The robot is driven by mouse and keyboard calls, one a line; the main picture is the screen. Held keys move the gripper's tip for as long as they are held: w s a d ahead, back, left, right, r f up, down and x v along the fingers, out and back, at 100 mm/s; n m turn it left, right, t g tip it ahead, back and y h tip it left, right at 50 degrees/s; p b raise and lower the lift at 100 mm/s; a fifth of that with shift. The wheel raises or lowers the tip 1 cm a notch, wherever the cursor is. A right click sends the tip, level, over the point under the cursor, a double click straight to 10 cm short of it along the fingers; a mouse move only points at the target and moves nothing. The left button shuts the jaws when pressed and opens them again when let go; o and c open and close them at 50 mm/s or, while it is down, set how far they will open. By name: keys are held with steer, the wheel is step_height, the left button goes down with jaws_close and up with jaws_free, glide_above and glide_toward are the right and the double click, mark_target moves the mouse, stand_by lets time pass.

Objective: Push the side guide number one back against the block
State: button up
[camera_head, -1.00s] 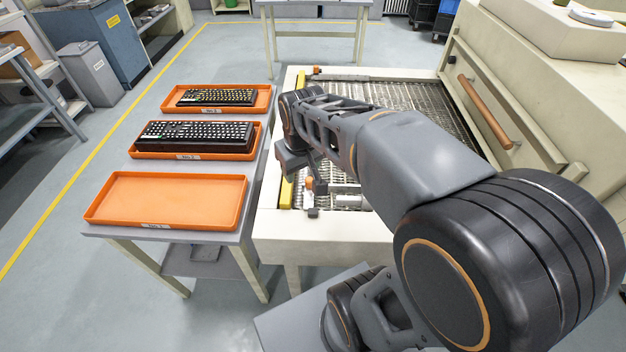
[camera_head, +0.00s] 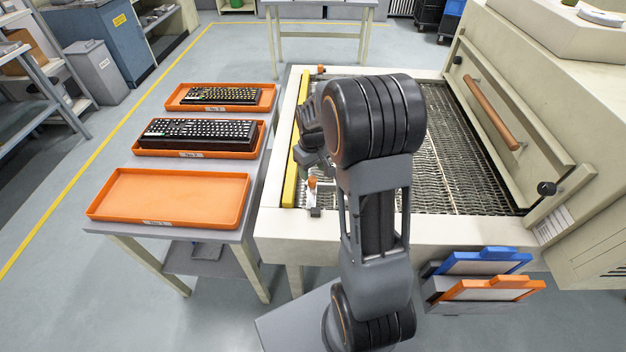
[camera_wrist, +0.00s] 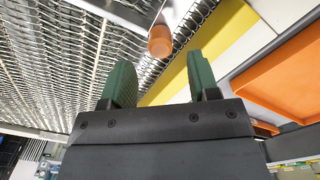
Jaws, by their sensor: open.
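An orange knob (camera_head: 312,182) on a small metal fitting stands at the near left corner of the wire-mesh bed; I take it to be part of a side guide. The same kind of orange knob shows in the wrist view (camera_wrist: 160,41), beside a pale metal plate (camera_wrist: 135,8). A yellow bar (camera_head: 290,185) runs along the bed's left edge. My gripper (camera_wrist: 162,75) is open and empty, its two green fingers apart, with the knob just beyond the fingertips. Whether they touch anything is unclear. No number or block can be made out; my arm hides part of the bed.
Another orange knob (camera_head: 320,69) sits at the bed's far left corner. A table on the left carries an empty orange tray (camera_head: 240,215) and two trays with keyboards. Frames with blue (camera_head: 490,255) and orange (camera_head: 500,284) edges hang at the machine's near right.

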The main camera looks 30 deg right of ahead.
mark_target(312, 178)
steer(key=shift+f, duration=2.65)
steer(key=shift+c, duration=0.3)
jaws_close()
